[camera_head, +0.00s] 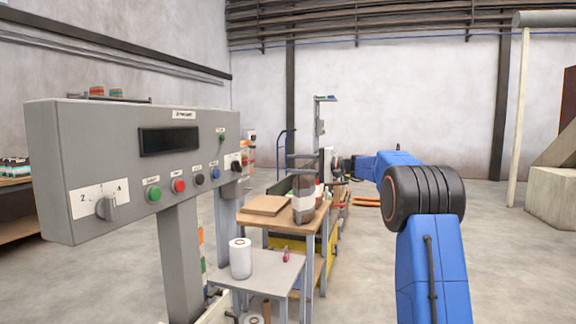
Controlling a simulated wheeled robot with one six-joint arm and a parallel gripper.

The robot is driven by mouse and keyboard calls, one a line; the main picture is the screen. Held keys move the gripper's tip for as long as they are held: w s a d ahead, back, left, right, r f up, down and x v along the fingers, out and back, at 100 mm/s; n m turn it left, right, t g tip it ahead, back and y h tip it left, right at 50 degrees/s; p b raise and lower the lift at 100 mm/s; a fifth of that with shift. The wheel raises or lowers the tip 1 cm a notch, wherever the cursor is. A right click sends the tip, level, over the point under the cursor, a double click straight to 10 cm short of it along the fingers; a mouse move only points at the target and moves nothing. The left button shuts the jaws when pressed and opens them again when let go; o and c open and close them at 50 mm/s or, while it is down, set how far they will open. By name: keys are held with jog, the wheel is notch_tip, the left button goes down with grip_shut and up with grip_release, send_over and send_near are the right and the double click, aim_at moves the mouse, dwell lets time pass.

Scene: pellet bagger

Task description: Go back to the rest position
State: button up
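My blue arm rises at the right, with a large black joint in front. Its far part reaches back and to the left. My gripper (338,167) appears small at that far end, beside a tool stand. It overlaps the clutter behind it, so its fingers do not show clearly. I cannot tell whether it is open, shut or holding anything. A grey control panel (90,150) with a dark display, a rotary knob and several coloured buttons stands at the left, apart from the arm.
A small grey table (262,272) bears a white roll (240,258) and a small red-handled tool (286,254). Behind it, a wooden-topped bench (262,219) carries a flat brown board (265,205). A concrete block (551,196) stands at the far right. The floor right of my arm is clear.

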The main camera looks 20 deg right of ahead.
jog(key=shift+s, duration=0.1)
dwell(0.4)
jog(key=s+a+f+n+g+h, duration=0.1)
jog(key=s+a+f+g+h, duration=0.15)
jog(key=s+a, duration=0.45)
jog(key=s+a+f+n+g+h, duration=0.1)
jog(key=s+a+f+h, duration=0.2)
jog(key=s, duration=0.9)
jog(key=s+a+f+n+g+h, duration=0.1)
jog(key=s+a+f, duration=0.4)
jog(key=s, duration=0.4)
jog(key=s+d+f+n+h, duration=0.1)
jog(key=s+d+f+h, duration=0.1)
jog(key=s+f, duration=0.5)
jog(key=s+d+f+n+g+h, duration=0.1)
jog(key=s+f, duration=0.6)
jog(key=s, duration=0.9)
jog(key=s+d+f+n+h, duration=0.2)
jog(key=s+f+h, duration=0.3)
jog(key=s, duration=0.6)
notch_tip(320, 180, down, 3)
jog(key=shift+s+d+r, duration=0.15)
jog(key=shift+d, duration=0.7)
